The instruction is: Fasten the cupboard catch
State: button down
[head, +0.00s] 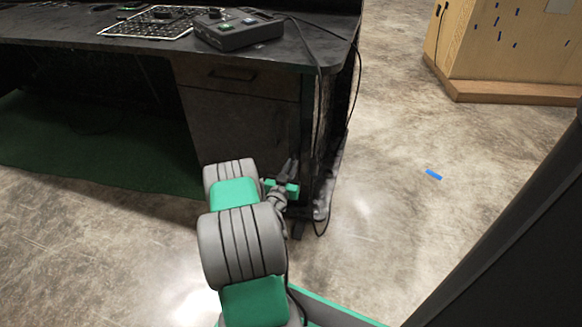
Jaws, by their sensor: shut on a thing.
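The cupboard (238,125) is the dark pedestal under the right end of the black desk. It has a drawer with a handle on top and a plain door front below, which looks shut. My gripper (290,168) is low at the cupboard's right front edge, its dark fingers pointing up and away from me. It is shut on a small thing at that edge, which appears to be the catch. The catch itself is too small and too covered by the fingers to make out, so its position cannot be told.
On the desk top (285,59) stand a grey control box (238,33) with lit buttons and a black-and-white gridded panel (150,22). Cables hang down the desk's right side, near my gripper. A wooden cabinet (510,50) stands back right.

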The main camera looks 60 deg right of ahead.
jog(key=shift+n, duration=0.4)
jog(key=shift+s+n+p, duration=0.1)
jog(key=shift+n+p, duration=0.2)
jog(key=shift+n, duration=8.2)
jog(key=c, duration=1.5)
grip_release()
jog(key=shift+o, duration=0.2)
